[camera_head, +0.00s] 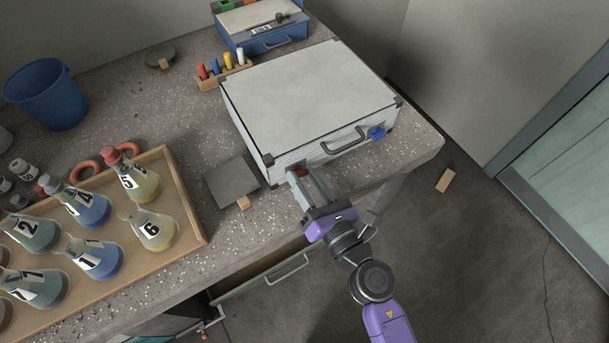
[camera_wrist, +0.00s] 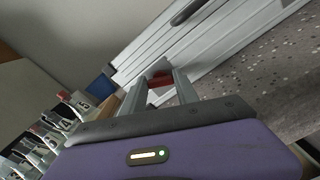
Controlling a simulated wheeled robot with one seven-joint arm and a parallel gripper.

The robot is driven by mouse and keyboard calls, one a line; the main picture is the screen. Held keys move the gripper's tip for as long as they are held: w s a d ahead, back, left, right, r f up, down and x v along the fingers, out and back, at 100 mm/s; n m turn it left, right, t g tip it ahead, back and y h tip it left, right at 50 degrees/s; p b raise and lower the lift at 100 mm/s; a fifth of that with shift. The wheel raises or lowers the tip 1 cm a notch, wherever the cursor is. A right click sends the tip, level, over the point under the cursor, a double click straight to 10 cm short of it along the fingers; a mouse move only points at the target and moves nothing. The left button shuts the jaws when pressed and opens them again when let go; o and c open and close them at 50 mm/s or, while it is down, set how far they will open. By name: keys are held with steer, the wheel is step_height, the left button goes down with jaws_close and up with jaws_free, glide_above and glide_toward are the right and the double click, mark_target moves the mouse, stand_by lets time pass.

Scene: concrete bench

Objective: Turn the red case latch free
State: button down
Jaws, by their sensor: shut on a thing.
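The grey case (camera_head: 310,100) lies closed near the front right corner of the bench, its handle (camera_head: 345,140) on the front face. The red latch (camera_head: 299,172) is at the left part of that front face. My gripper (camera_head: 297,174) reaches it from the front, with its fingers closed on the red latch. In the wrist view the red latch (camera_wrist: 160,80) shows between the two finger ends, and the case front (camera_wrist: 200,45) runs diagonally behind. The blue latch (camera_head: 377,133) is at the right of the case front. The fingers partly hide the red latch.
A dark flat plate (camera_head: 232,183) lies left of the case. A wooden tray (camera_head: 185,200) of labelled flasks stands further left. A blue bucket (camera_head: 46,94), a rack of coloured pegs (camera_head: 226,76) and a blue case (camera_head: 262,38) stand behind. An open drawer (camera_head: 262,275) juts below the bench edge.

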steer(key=m+p, duration=0.2)
steer(key=m, duration=0.4)
steer(key=shift+d+m+p, duration=0.1)
steer(key=shift+m+p, duration=0.2)
steer(key=shift+p, duration=0.05)
steer(key=m+p, duration=0.1)
steer(key=m, duration=0.3)
steer(key=shift+f+p, duration=0.1)
steer(key=shift+p, duration=0.3)
steer(key=shift+w+f+m+p, duration=0.1)
steer(key=shift+m+p, duration=0.3)
steer(key=shift+m, duration=0.6)
steer(key=c, duration=0.9)
jaws_free()
steer(key=shift+f, duration=0.1)
